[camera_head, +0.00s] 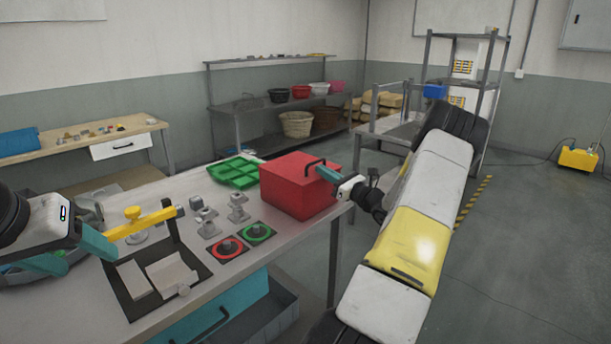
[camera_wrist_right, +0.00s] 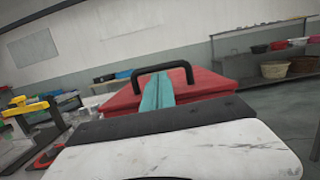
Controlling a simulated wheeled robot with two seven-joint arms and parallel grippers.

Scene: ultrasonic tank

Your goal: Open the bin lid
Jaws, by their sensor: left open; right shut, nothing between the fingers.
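The red bin (camera_head: 292,192) stands at the right end of the workbench with its red lid (camera_head: 290,165) down. A black arched handle (camera_head: 314,163) rises from the lid; it also shows in the right wrist view (camera_wrist_right: 150,70). My right gripper (camera_head: 328,174) is shut with nothing held, its teal fingers at the handle. In the right wrist view the fingers (camera_wrist_right: 157,92) point over the lid (camera_wrist_right: 205,84) into the handle's arch; I cannot tell whether they touch it. My left gripper (camera_head: 88,250) is open at the bench's left side.
A yellow lever (camera_head: 140,222) is beside my left gripper. The workbench (camera_head: 225,285) also carries a green tray (camera_head: 236,171), grey metal parts (camera_head: 207,222), a red round button (camera_head: 228,248) and a green one (camera_head: 257,233). A shelf (camera_head: 250,105) with baskets stands behind.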

